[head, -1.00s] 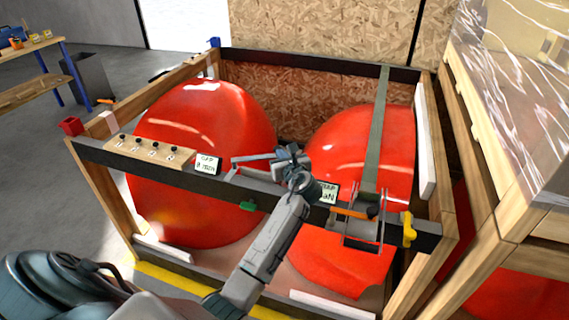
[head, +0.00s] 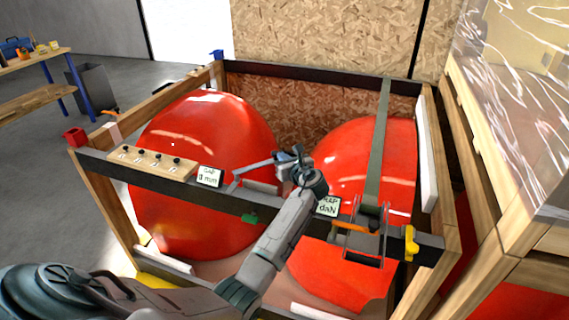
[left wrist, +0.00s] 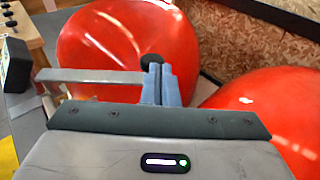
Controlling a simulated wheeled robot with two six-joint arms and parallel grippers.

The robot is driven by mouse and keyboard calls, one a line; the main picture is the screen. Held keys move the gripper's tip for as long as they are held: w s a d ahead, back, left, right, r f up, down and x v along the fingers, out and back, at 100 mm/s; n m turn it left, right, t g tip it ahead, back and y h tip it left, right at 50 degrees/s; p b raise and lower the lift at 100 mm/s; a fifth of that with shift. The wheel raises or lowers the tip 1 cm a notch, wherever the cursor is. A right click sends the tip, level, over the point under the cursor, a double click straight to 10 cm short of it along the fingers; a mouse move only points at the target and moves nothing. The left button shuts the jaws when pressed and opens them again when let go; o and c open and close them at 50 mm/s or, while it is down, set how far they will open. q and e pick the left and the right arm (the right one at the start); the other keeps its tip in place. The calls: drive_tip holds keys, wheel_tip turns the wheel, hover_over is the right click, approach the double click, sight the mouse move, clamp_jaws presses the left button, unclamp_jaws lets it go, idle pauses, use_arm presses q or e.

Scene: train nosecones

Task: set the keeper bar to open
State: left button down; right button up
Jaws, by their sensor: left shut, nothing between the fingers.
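The keeper bar appears to be the flat grey bar (head: 254,166) above the front beam, left of my left gripper. Its left end is by a bracket on the beam, and its right end reaches toward my fingers. In the left wrist view the bar (left wrist: 90,76) runs left from the fingertips. My left gripper (head: 287,157) is shut and empty, close against the bar's right end. In the left wrist view its blue-grey fingers (left wrist: 157,84) are together, with a black knob (left wrist: 152,60) just beyond them. I cannot tell whether they touch the bar. My right gripper is out of view.
Two large red nosecones (head: 205,175) sit in the wooden crate (head: 120,210). The dark front beam (head: 225,198) carries a pegged wooden block (head: 150,160), white labels (head: 209,177), a green tab (head: 249,218) and a yellow clip (head: 410,243). A strap (head: 380,140) crosses the right nosecone. Wrapped cargo stands right.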

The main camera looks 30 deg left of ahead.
use_arm(q)
drive_tip(key=x, duration=0.3)
drive_tip(key=r+x, duration=0.1)
drive_tip(key=x, duration=0.1)
drive_tip(key=shift+w+p, duration=0.25)
drive_tip(key=shift+p, duration=0.1)
drive_tip(key=shift+x, duration=1.15)
drive_tip(key=shift+s+a+r, duration=0.1)
drive_tip(key=shift+s+a, duration=0.05)
